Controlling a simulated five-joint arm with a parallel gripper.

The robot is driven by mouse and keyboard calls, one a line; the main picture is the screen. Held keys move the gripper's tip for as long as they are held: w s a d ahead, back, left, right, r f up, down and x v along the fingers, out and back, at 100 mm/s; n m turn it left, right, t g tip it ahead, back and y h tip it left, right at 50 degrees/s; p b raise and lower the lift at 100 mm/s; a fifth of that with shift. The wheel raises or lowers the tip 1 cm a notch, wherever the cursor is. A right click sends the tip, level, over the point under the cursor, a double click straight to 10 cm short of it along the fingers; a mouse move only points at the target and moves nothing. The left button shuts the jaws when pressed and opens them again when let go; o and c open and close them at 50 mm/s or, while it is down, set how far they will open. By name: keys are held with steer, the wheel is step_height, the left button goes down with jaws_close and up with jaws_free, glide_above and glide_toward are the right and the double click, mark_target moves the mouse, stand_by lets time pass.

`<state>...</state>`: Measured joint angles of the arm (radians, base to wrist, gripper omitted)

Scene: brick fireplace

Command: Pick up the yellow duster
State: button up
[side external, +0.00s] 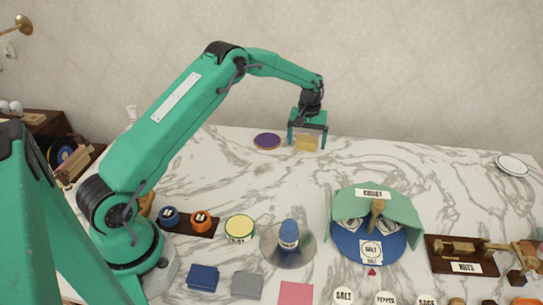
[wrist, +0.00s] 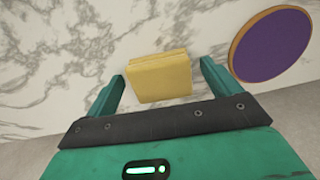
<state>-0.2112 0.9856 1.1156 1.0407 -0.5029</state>
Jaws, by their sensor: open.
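The yellow duster (side external: 306,144) is a folded yellow block on the far edge of the marble table, near the wall. In the wrist view the duster (wrist: 160,77) lies between my two green fingers. My gripper (side external: 307,143) points down over it and is open, with a finger on each side. I cannot tell how far above the table the fingertips are.
A purple round mat (side external: 267,141) lies just left of the duster; it is at the right in the wrist view (wrist: 271,45). A cruet stand with a green cover (side external: 400,207), a blue bottle (side external: 289,234) and folded blue cloth (side external: 203,277) are nearer the front. The marble right of the duster is clear.

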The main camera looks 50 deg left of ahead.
mark_target(307, 139)
steer(key=shift+c, duration=0.2)
stand_by(0.3)
steer(key=c, duration=1)
steer(key=shift+r, duration=0.45)
step_height(307, 139, up, 3)
steer(key=shift+r, duration=0.1)
steer(key=s+d+r, duration=0.3)
steer(key=d+r, duration=0.3)
steer(key=d, duration=0.5)
steer(key=shift+s+r, duration=0.4)
